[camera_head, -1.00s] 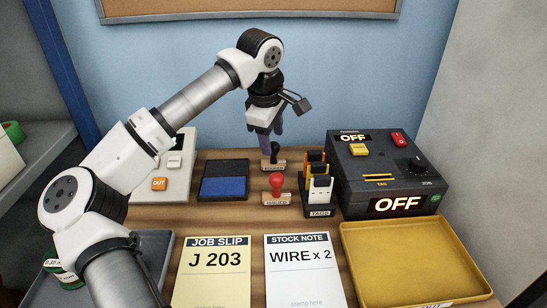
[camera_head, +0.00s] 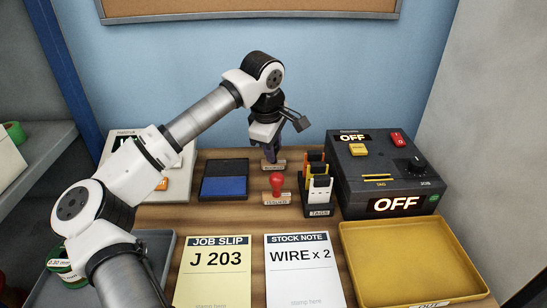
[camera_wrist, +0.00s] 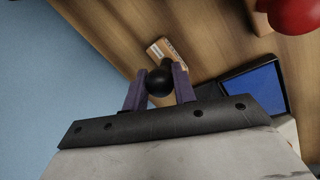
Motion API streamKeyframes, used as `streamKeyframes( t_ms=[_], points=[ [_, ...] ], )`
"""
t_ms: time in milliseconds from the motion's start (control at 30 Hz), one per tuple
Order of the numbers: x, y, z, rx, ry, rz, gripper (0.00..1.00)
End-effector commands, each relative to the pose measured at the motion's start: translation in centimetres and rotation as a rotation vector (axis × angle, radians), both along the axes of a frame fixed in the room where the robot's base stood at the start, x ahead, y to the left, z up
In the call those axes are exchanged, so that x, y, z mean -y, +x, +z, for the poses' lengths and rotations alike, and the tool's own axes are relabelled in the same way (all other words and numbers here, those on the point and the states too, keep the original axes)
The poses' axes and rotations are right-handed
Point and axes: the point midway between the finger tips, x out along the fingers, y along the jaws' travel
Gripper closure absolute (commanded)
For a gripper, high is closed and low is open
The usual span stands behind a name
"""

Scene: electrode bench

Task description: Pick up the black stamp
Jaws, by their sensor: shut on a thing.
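The black stamp (camera_wrist: 159,82) shows in the wrist view as a round black knob between my fingers, above its wooden base with a printed label. In the head view its base (camera_head: 272,167) stands at the back of the bench, and its knob is hidden by my gripper. My gripper (camera_head: 271,156) points down over it. In the wrist view its purple fingers (camera_wrist: 159,90) are shut on either side of the knob. The base appears to rest on the bench; I cannot see a gap under it.
A red stamp (camera_head: 277,184) stands just in front of it. A blue ink pad (camera_head: 224,186) lies to the left. A tag rack (camera_head: 318,190) and a dark control box (camera_head: 385,172) are to the right. A job slip (camera_head: 212,272), stock note (camera_head: 304,275) and yellow tray (camera_head: 415,265) lie in front.

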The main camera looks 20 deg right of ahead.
Motion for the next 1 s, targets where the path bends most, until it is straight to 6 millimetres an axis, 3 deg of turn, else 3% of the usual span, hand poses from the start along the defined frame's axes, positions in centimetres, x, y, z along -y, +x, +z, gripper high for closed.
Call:
streamKeyframes(
  t_ms=[267,467,1000],
  points=[
    [0.0,0.0,0.6,0.001,0.000,0.001,0.95],
    [0.0,0.0,2.9,0.004,0.000,0.001,0.95],
    [0.1,0.0,15.6,0.003,0.000,0.001,0.95]
  ],
)
